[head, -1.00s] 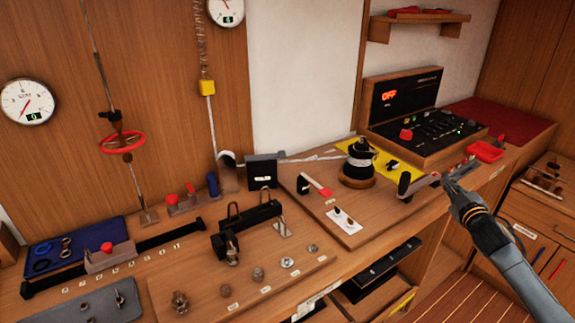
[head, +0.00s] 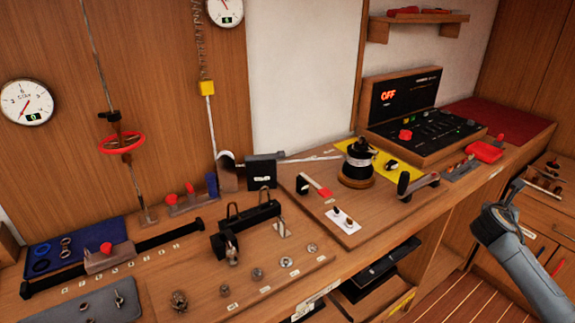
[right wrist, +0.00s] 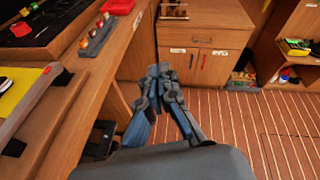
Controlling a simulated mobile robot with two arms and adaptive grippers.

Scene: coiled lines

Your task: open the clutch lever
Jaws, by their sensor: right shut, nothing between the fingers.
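A short lever with a red tip (head: 323,192) lies low against the board beside its small black base (head: 303,184), in the middle of the head view. It looks like the clutch lever, but I cannot tell for sure. A black box (head: 261,171) with a white label stands left of it, and a white line (head: 310,158) runs from there to the black winch (head: 358,162). My right gripper (head: 516,187) is shut and empty, off the bench's front edge at the right, well away from the lever. Its closed fingers show in the right wrist view (right wrist: 160,72). My left gripper is out of view.
A handle with a black grip (head: 404,184) sticks up at the bench edge right of the winch. A control panel (head: 405,110) reading OFF and a red bin (head: 485,150) stand farther back. Drawers (right wrist: 190,62) and open plank floor (right wrist: 255,120) lie below.

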